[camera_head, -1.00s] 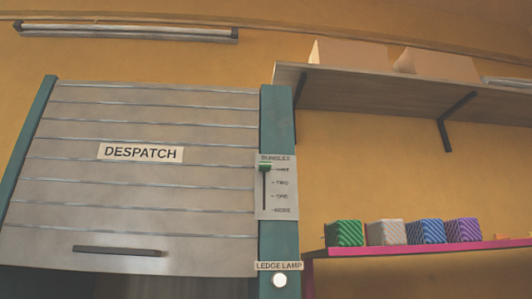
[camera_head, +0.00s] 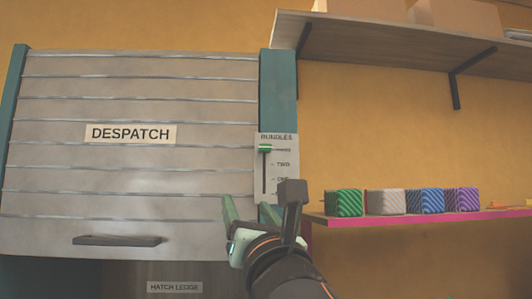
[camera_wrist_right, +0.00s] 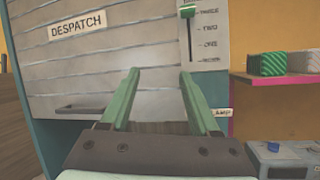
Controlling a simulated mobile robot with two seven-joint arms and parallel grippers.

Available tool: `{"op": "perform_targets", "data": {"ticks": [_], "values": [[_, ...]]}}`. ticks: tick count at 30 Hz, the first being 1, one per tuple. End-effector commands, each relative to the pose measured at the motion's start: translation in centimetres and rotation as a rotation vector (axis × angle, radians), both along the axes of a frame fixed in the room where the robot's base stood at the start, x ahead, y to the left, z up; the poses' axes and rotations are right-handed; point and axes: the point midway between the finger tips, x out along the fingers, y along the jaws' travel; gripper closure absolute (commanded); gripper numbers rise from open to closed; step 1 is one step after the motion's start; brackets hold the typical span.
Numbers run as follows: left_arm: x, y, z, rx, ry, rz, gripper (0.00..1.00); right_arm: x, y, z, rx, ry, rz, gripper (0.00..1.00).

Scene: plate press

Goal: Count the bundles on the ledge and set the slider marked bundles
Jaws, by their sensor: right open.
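The slider plate (camera_head: 284,170) marked BUNDLES is on the teal post right of the DESPATCH shutter (camera_head: 130,180). Its green knob (camera_head: 265,148) is at the top mark, THREE; the knob also shows in the right wrist view (camera_wrist_right: 188,12). My right gripper (camera_head: 248,208) is open and empty below the slider, apart from the knob; its fingers (camera_wrist_right: 159,74) point up toward the shutter in the right wrist view. A HATCH LEDGE label (camera_head: 174,287) shows under the shutter. No bundles are visible in the dark opening there. My left gripper is out of view.
The shutter has a dark handle (camera_head: 117,240). A pink-edged shelf (camera_head: 400,219) at right holds green, white, blue and purple striped blocks. A higher shelf (camera_head: 400,50) with boxes stands above. The wall between is clear.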

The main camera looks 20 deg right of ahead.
Motion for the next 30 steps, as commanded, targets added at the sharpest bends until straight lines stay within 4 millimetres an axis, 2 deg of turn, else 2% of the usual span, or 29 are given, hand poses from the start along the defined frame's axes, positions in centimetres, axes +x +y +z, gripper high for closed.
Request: {"op": "perform_targets", "data": {"ticks": [1,3,6,11,14,24,30], "values": [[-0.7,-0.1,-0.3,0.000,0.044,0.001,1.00,-0.9,-0.8,2.5,-0.048,-0.004,-0.068,0.38],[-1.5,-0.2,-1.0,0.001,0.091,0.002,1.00,-1.8,-1.6,4.2,-0.104,0.006,-0.146,0.38],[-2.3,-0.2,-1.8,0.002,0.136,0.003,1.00,-2.7,-2.5,5.7,-0.153,0.020,-0.220,0.38],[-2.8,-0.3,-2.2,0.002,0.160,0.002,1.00,-2.8,-3.1,6.4,-0.180,0.034,-0.262,0.38],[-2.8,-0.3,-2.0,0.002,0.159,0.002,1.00,-1.9,-3.4,6.8,-0.179,0.035,-0.263,0.38],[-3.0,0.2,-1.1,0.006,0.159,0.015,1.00,4.2,-5.0,9.5,-0.177,0.035,-0.261,0.38],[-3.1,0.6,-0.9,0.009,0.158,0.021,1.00,6.8,-5.7,10.6,-0.176,0.033,-0.259,0.38]]}}
